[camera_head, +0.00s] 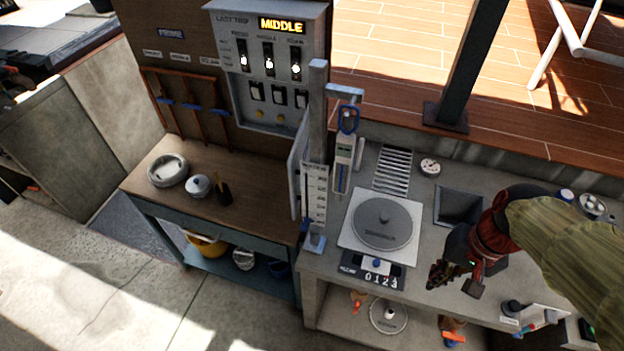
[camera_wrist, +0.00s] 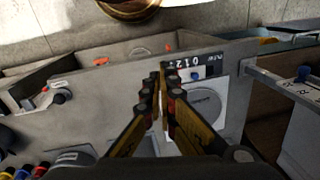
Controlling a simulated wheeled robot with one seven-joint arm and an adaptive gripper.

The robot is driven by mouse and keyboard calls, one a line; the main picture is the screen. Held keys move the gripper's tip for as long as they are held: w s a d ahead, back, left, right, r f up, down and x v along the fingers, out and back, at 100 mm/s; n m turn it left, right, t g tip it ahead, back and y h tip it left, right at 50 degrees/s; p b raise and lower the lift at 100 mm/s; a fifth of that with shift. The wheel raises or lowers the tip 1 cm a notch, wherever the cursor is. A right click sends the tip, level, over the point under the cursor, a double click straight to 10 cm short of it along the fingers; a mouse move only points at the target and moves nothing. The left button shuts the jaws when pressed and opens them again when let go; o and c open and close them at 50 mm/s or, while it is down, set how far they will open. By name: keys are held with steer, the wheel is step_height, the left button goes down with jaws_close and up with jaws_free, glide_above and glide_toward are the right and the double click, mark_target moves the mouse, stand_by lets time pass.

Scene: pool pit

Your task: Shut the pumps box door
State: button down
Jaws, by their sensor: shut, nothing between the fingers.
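The pumps box (camera_head: 268,65) is a grey cabinet on the upright board, with its front open. Switches, a lit sign reading MIDDLE and lower knobs show inside it. A pale thin panel that looks like its door (camera_head: 297,172) stands swung out at the box's right, seen nearly edge-on beside the grey post. My gripper (camera_head: 440,275) is over the right-hand counter, well right of and below the door. In the wrist view its fingers (camera_wrist: 164,76) are shut together and empty, above the counter. I cannot make out the door in the wrist view.
The grey post (camera_head: 317,150) with a hanging gauge (camera_head: 343,165) stands between my gripper and the door. A bowl (camera_head: 168,170) and pot (camera_head: 198,186) sit on the wooden bench (camera_head: 262,215).

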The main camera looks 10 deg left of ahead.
steer(key=w+a+f+m+g+y+p, duration=0.1)
steer(key=w+a+f+m+g+y, duration=0.1)
steer(key=w+a+f+m+y, duration=0.4)
steer(key=w+a+f+m+g+y+p, duration=0.1)
steer(key=w+a+f+m+g+y, duration=0.2)
steer(key=a, duration=0.5)
steer(key=w+a+r+m+t+y, duration=0.4)
steer(key=w+r+m+y, duration=0.3)
steer(key=w, duration=0.3)
steer(key=a+r+b, duration=0.1)
steer(key=a+b, duration=0.1)
steer(key=a, duration=1.1)
steer(key=shift+s+a+n, duration=0.25)
steer(key=shift+a+n, duration=0.05)
steer(key=shift+a, duration=0.05)
steer(key=shift+r, duration=0.1)
steer(key=shift+s+a+p, duration=0.2)
steer(key=shift+a+p, duration=0.25)
steer(key=shift+a, duration=1.15)
steer(key=shift+d, duration=0.1)
